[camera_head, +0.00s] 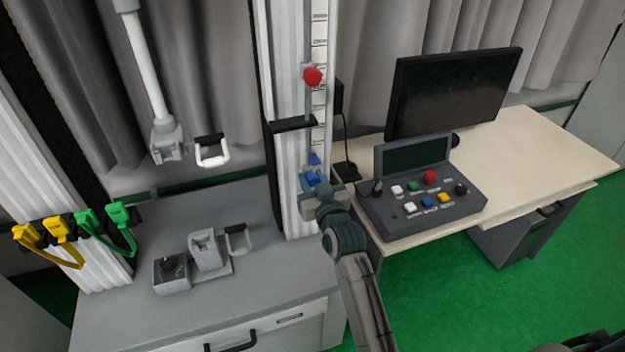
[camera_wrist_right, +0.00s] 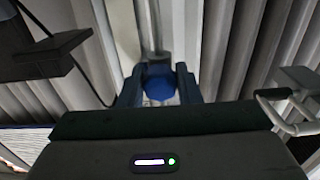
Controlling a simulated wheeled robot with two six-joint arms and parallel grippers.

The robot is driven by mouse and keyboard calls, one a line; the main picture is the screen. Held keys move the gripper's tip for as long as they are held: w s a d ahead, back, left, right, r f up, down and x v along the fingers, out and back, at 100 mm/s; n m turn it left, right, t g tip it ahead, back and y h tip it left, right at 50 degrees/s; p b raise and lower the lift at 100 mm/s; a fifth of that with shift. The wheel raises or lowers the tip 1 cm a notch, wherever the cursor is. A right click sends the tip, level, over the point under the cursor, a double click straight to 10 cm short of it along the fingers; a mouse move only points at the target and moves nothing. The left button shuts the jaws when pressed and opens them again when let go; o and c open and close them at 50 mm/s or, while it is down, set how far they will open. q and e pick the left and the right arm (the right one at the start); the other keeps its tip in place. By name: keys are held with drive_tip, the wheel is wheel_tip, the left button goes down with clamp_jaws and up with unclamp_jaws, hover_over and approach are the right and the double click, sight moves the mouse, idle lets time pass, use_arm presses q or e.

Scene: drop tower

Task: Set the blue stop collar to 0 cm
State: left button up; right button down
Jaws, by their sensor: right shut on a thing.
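The blue stop collar (camera_head: 313,178) sits low on the scale column (camera_head: 318,110) of the drop tower in the head view. A small blue part (camera_head: 314,159) shows just above it on the scale. My right gripper (camera_head: 317,184) reaches up from below and is shut on the blue collar. In the right wrist view the blue round knob (camera_wrist_right: 159,84) lies between the two fingers of my right gripper (camera_wrist_right: 159,92). The scale marks near the collar are too small to read. My left gripper is not in view.
A red knob (camera_head: 313,76) sits higher on the column, above a black bracket (camera_head: 294,124). A control console (camera_head: 420,190) and monitor (camera_head: 452,90) stand on the desk at right. Grey holders (camera_head: 205,252) stand on the cabinet at left. A white handle (camera_head: 212,152) hangs above.

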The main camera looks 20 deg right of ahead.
sight(313, 176)
wheel_tip(313, 176, up, 13)
drive_tip(key=p, duration=1)
drive_tip(key=c, duration=1.3)
unclamp_jaws()
drive_tip(key=shift+o, duration=1.2)
drive_tip(key=shift+f, duration=0.2)
drive_tip(key=s+b, duration=0.4)
drive_tip(key=s, duration=0.6)
drive_tip(key=shift+s+d, duration=0.2)
drive_tip(key=shift+s, duration=0.2)
